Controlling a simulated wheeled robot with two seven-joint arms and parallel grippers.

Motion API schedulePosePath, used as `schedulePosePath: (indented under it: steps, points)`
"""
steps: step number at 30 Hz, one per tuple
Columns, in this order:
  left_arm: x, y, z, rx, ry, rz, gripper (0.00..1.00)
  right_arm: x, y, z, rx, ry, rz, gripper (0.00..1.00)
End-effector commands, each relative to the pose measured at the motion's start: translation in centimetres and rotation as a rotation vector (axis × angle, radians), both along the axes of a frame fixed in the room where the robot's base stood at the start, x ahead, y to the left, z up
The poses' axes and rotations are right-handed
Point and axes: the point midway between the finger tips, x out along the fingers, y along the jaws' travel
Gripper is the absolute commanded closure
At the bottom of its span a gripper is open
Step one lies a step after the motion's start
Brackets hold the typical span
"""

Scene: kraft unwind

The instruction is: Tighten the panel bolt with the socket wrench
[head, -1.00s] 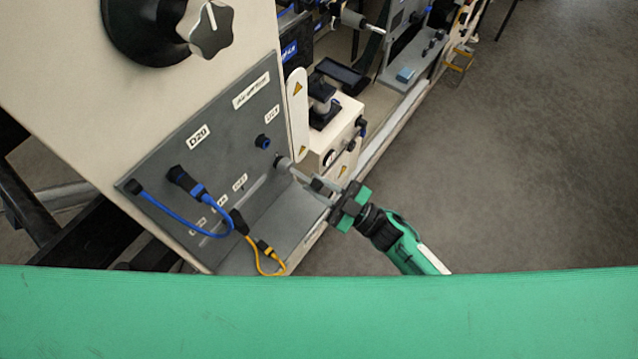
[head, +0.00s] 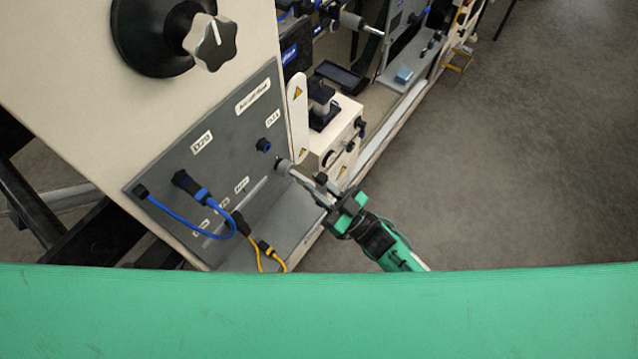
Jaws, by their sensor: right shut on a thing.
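A grey panel (head: 225,150) with white labels sits on the cream machine's side. The socket wrench (head: 308,184) is a light metal tool whose round socket end is at the panel's right edge, over the spot of the bolt. The bolt itself is hidden behind the socket, so I cannot tell how it is seated. My right gripper (head: 334,199) is shut on the wrench's other end, right of the panel. The right arm comes up from the lower right. My left gripper is not in view.
Blue cable (head: 205,232) and yellow cable (head: 262,257) loop from the panel's lower part. A black knob with a grey star handle (head: 210,42) juts out above. A cream block (head: 338,135) stands behind the wrench. Open floor (head: 500,170) lies to the right.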

Motion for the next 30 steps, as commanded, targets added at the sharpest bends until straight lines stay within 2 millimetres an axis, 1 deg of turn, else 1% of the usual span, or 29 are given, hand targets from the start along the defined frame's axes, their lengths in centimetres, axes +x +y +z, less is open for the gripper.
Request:
schedulePosePath:
  steps: [17,30]
  points:
    - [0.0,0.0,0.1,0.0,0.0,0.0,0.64,-0.1,-0.2,0.0,0.004,0.006,0.0,1.0]
    - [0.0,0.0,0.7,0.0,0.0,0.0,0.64,-1.6,-2.2,0.0,0.004,0.006,0.0,1.0]
